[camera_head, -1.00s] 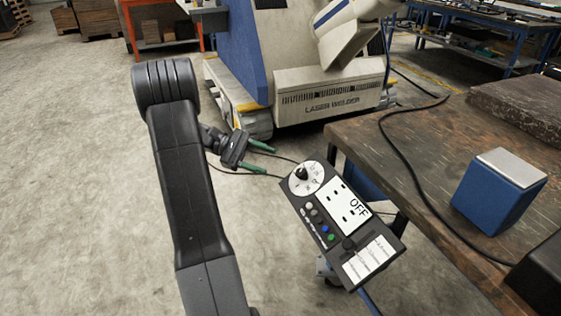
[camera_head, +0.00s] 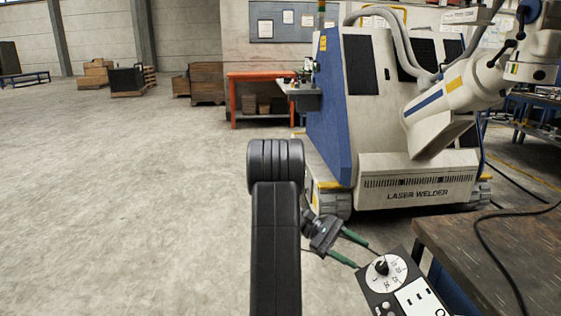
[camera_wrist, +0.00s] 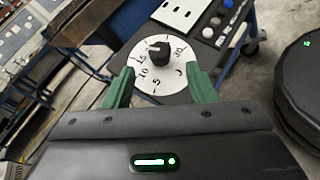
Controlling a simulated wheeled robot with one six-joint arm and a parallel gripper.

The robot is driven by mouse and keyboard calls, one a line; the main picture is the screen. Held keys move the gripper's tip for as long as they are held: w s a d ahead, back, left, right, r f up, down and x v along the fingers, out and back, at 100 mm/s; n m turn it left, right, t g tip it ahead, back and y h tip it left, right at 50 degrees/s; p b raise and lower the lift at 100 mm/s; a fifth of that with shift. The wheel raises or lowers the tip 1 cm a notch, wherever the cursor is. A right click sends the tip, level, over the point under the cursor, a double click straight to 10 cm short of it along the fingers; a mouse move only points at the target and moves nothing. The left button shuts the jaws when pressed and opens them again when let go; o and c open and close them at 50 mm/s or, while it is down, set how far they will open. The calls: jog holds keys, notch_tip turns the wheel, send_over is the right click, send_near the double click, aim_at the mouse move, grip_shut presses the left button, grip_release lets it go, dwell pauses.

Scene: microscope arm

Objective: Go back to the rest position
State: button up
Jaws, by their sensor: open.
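My gripper (camera_head: 350,249) is open, with two green fingers, left of and close to the control box (camera_head: 405,290) in the head view. In the wrist view my gripper (camera_wrist: 157,88) has its fingers apart, one on each side of the white numbered dial (camera_wrist: 155,65) as seen by the camera. A black knob (camera_wrist: 158,52) sits on the dial. Nothing is between the fingers that they clearly touch. In the head view the dial (camera_head: 385,275) shows at the box's upper end, and the lower part of the box is cut off by the frame.
A laser welder (camera_head: 415,180) stands ahead to the right. A dark workbench (camera_head: 500,250) is at the right, with a black cable on it. An orange table (camera_head: 262,76) stands behind. The concrete floor (camera_head: 130,200) on the left is clear.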

aim_at(379, 264)
jog(key=b+x, duration=0.1)
jog(key=x, duration=0.7)
jog(key=shift+s+d+b, duration=0.1)
jog(key=shift+b, duration=0.3)
